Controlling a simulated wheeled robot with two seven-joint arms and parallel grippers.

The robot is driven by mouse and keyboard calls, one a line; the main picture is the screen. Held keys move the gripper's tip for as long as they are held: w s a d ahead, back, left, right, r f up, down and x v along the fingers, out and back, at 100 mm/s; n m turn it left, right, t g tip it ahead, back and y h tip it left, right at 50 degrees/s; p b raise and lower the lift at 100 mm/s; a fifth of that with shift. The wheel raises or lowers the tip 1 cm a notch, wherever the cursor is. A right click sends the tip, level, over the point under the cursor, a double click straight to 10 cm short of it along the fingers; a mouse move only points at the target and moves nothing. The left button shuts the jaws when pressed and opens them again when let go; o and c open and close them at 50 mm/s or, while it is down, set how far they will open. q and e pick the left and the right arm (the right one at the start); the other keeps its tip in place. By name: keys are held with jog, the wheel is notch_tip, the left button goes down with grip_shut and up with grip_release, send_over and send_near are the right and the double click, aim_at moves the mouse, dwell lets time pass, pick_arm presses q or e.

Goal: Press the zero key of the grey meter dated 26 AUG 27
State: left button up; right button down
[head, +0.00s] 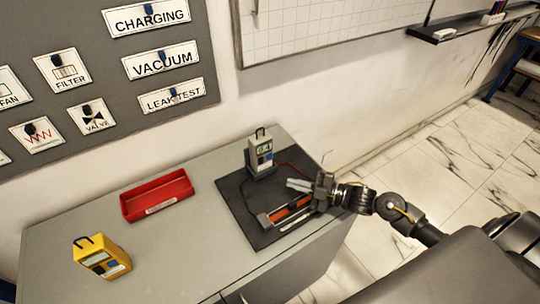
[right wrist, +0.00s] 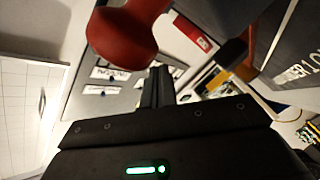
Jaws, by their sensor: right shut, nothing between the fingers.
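A grey meter (head: 262,150) with a display and a hook on top stands upright on a black mat (head: 238,200) on the grey bench. Its display seems to read 0.4, and a blue key or patch shows below it. I cannot read a date on it. My right gripper (head: 292,185) is shut and empty, to the right of and in front of the meter, apart from it. Its shut fingers (right wrist: 157,88) also show in the right wrist view. My left gripper is not in view.
An orange-and-black piece in a grey holder (head: 290,212) lies below my right gripper. A red tray (head: 150,206) and a yellow meter (head: 102,257) are on the bench to the left. A red rounded object (right wrist: 125,35) looms close in the right wrist view. The bench front centre is clear.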

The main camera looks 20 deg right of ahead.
aim_at(264, 161)
jog(key=shift+w+a, duration=0.15)
jog(key=shift+w+a+f+b, duration=0.1)
jog(key=shift+w+b, duration=0.25)
jog(key=shift+w, duration=0.25)
jog(key=w, duration=0.1)
jog(key=w+b, duration=0.1)
jog(key=w, duration=0.1)
jog(key=w+b, duration=0.1)
jog(key=w, duration=0.1)
jog(key=shift+w+a, duration=0.15)
jog(key=shift+a, duration=0.15)
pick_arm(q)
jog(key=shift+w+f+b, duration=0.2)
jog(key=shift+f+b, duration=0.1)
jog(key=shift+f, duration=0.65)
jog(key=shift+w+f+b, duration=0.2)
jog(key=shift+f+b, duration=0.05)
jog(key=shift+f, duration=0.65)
pick_arm(e)
jog(key=shift+w+a, duration=0.2)
jog(key=shift+w, duration=0.85)
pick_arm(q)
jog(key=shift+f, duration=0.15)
pick_arm(e)
jog(key=shift+w, duration=0.4)
